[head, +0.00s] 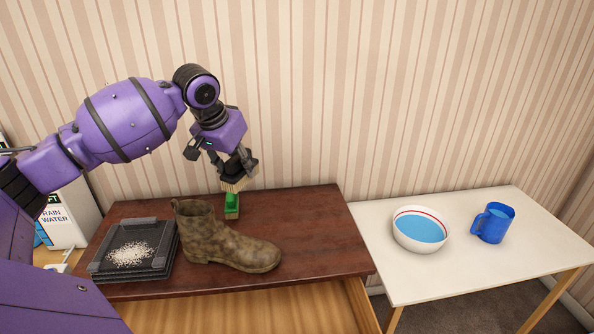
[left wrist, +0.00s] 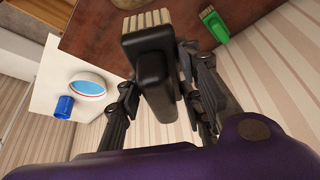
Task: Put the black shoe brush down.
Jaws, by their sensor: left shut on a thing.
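My left gripper (head: 241,164) is shut on the black shoe brush (left wrist: 150,62), whose block and pale bristles show large in the left wrist view. In the head view its pale bristles (head: 234,185) point down below the fingers, over the back of the dark wooden top (head: 318,215). I cannot tell whether the bristles touch the wood. A smaller green brush (head: 232,206) lies just in front of and below it in the head view; it also shows at the upper right in the left wrist view (left wrist: 214,26). My right gripper is not in view.
A muddy brown boot (head: 222,238) stands before the green brush. Left of it is a black tray (head: 108,262) with pale grains. The wooden top is clear to the right. A white table (head: 440,282) holds a bowl (head: 420,242) of blue liquid and a blue mug (head: 493,225).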

